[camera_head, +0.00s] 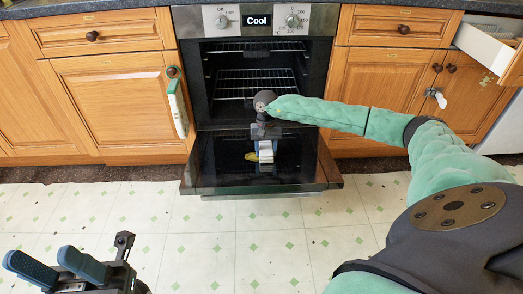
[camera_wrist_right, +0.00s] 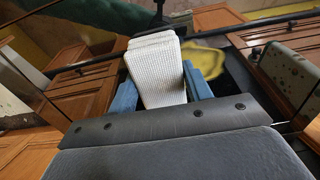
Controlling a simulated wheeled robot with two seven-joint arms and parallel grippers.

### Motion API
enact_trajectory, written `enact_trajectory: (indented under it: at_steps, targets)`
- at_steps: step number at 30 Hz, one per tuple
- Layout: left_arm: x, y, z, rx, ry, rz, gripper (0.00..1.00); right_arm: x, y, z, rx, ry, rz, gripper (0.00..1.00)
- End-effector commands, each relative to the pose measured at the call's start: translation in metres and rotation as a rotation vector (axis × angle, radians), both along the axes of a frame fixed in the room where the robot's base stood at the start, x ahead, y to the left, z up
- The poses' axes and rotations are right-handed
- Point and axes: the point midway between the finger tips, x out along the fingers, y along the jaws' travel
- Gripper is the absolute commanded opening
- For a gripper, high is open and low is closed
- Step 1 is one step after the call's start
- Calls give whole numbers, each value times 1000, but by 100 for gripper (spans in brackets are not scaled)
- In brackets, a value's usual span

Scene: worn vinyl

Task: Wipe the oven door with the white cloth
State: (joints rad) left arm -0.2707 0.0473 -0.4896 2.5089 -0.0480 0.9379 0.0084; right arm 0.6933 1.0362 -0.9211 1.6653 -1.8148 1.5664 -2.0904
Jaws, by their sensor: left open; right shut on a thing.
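The oven door (camera_head: 215,170) is folded down, with its dark glossy inner face up. A yellow smear (camera_head: 251,156) lies on it and also shows in the right wrist view (camera_wrist_right: 205,57). My right gripper (camera_head: 265,138) points down over the door, shut on the white cloth (camera_head: 266,152). In the right wrist view, the folded, textured cloth (camera_wrist_right: 160,75) sits between the blue fingers. The cloth is beside the smear, close to the door; I cannot tell whether it touches. My left gripper (camera_head: 56,264) is open and empty at the lower left, away from the oven.
The oven cavity (camera_head: 255,75) is open, with wire racks inside. A green and white item (camera_head: 177,103) hangs on the left cabinet handle. A white item (camera_head: 437,97) hangs at the right cabinet handle. A drawer (camera_head: 488,45) stands open at upper right. The tiled floor (camera_head: 240,250) is clear in front.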

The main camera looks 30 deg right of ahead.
Motion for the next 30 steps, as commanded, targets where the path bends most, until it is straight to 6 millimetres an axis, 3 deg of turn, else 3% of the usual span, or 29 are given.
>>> enact_trajectory:
  at_steps: [11, 30]
  targets:
    - [-1, 0, -3, 15, 0, -4, 47, -1, -1, -1, 0, 1, 0, 31]
    - [0, 0, -3, 0, 0, 0, 47, -23, -36, -1, 0, 1, 0, 31]
